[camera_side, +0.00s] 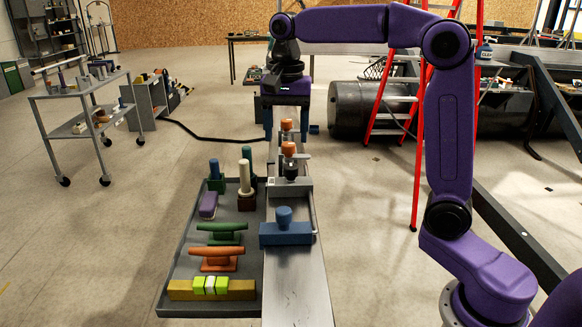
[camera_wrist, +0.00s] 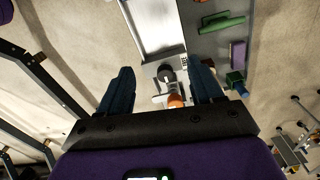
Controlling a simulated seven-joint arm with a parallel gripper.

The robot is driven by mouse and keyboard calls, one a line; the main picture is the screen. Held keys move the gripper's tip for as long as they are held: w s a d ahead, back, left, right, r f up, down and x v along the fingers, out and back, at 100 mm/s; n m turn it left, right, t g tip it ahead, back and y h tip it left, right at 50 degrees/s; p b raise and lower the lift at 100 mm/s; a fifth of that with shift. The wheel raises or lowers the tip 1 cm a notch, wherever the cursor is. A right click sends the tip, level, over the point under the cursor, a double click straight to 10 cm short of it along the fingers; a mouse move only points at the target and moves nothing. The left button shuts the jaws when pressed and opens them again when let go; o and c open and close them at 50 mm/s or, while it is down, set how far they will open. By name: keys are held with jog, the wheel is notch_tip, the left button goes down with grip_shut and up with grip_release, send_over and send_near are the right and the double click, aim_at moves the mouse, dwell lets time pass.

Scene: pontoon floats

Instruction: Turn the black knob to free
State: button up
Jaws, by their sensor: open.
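The black knob (camera_side: 291,173) sits low on a grey bracket (camera_side: 293,187) on the metal beam, just in front of an orange-topped post (camera_side: 289,148). The wrist view shows the dark round knob (camera_wrist: 166,73) beside a pale lever (camera_wrist: 160,99) and the orange top (camera_wrist: 175,101). My gripper (camera_wrist: 163,80) is open and empty, its two dark blue fingers wide apart. The knob appears between them in the picture but lies well beyond them, untouched. The knob's markings are too small to read.
A blue block with a knob (camera_side: 286,234) stands on the beam (camera_side: 297,292). The dark tray (camera_side: 178,270) at its left holds green and orange cleats and several posts. A second orange-topped post (camera_side: 287,125) stands behind. A red ladder (camera_side: 421,120) is at the right.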

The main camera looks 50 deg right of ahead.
aim_at(291, 166)
jog(key=w+d+r+m, duration=0.4)
jog(key=w+d+m, duration=0.1)
jog(key=d+m, duration=0.25)
jog(key=f, duration=1.7)
jog(key=shift+a+f, duration=0.3)
jog(key=shift+f, duration=0.05)
jog(key=c, duration=1.1)
